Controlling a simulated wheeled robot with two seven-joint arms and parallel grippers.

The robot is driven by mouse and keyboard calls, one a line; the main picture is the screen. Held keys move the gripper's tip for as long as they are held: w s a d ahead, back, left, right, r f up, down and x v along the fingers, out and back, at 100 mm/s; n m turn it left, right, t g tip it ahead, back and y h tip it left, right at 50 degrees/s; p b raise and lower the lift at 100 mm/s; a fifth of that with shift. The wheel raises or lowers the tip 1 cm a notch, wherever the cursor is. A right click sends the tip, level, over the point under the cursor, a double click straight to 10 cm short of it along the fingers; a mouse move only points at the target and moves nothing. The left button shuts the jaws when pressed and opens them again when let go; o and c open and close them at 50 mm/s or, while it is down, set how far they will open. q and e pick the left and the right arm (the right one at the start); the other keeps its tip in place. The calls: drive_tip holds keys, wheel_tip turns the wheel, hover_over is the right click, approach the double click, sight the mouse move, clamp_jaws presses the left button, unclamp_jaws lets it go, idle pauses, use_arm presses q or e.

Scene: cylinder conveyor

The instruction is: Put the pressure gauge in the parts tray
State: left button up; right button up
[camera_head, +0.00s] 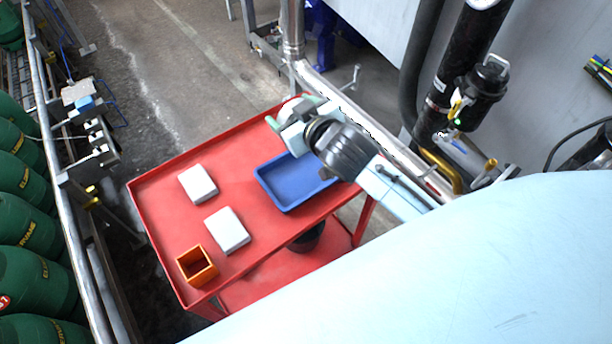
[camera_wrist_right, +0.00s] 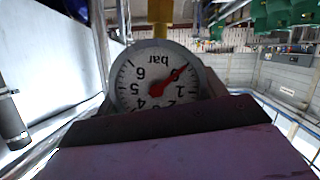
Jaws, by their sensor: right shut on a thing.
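The pressure gauge (camera_wrist_right: 157,84) fills the middle of the right wrist view. It has a round white dial marked "bar", a red needle and a grey rim, and the dial appears upside down. My right gripper (camera_head: 291,112) is shut on it, above the far edge of the red cart. In the head view the gauge is hard to make out at the jaws. The blue parts tray (camera_head: 285,182) lies on the cart, nearer than the gripper, its right part covered by my right wrist. Its visible floor is empty. My left gripper is out of view.
The red cart top (camera_head: 165,215) also holds two white boxes (camera_head: 198,184) (camera_head: 227,231) and an orange open bin (camera_head: 197,265). A metal rail (camera_head: 340,100) and dark pipes (camera_head: 440,95) stand at the right. Green cylinders (camera_head: 30,225) line the left.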

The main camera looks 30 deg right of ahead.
drive_tip(key=shift+n, duration=0.4)
drive_tip(key=f+b, duration=0.1)
drive_tip(key=f, duration=0.3)
drive_tip(key=f+b, duration=0.1)
drive_tip(key=f, duration=0.4)
drive_tip(key=w+d+f+b, duration=0.1)
drive_tip(key=f+b, duration=0.1)
drive_tip(key=f, duration=0.2)
drive_tip(key=shift+w+f, duration=0.1)
drive_tip(key=shift+f, duration=0.3)
drive_tip(key=o, duration=1.1)
drive_tip(key=shift+c, duration=0.2)
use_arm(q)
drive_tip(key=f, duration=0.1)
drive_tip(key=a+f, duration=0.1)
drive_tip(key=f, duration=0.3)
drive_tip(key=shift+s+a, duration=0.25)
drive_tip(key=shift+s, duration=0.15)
